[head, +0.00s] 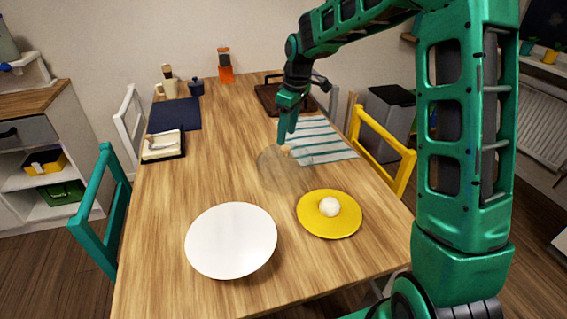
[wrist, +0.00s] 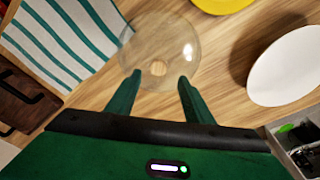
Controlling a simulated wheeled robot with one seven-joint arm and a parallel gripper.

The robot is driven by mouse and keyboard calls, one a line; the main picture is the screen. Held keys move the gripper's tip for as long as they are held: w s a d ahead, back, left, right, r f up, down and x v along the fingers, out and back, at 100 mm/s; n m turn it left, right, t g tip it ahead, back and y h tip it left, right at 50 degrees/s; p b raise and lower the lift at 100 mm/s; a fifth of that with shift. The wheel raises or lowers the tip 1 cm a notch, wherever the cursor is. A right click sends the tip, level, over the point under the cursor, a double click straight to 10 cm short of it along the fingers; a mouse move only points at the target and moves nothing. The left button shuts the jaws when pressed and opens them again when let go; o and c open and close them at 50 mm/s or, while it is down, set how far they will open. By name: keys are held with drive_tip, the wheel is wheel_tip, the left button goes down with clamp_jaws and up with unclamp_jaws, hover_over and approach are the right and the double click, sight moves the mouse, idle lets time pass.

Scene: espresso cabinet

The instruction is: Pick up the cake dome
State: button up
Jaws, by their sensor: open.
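The cake dome (head: 276,176) is clear, with a round wooden knob (head: 285,149) on top. It stands on the wooden table, close to the striped cloth. In the wrist view the dome (wrist: 180,45) is seen from above, its knob (wrist: 158,68) centred just beyond the fingertips. My gripper (head: 284,141) is over the dome, fingers pointing down. In the wrist view my gripper (wrist: 160,78) is open, with a fingertip to each side of the knob's line and nothing held. I cannot tell the exact height gap to the knob.
A yellow plate (head: 314,223) with a white ball (head: 329,206) and a white plate (head: 231,241) lie nearer on the table. The striped cloth (head: 318,146) is behind right, a dark tray (head: 270,98) farther back. Chairs flank the table. Its middle left is clear.

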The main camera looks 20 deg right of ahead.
sight(285, 147)
drive_tip(key=shift+w+f, duration=0.2)
drive_tip(key=shift+f, duration=1.25)
drive_tip(key=shift+w+f, duration=0.15)
drive_tip(key=shift+f, duration=1.25)
drive_tip(key=shift+c, duration=0.6)
clamp_jaws()
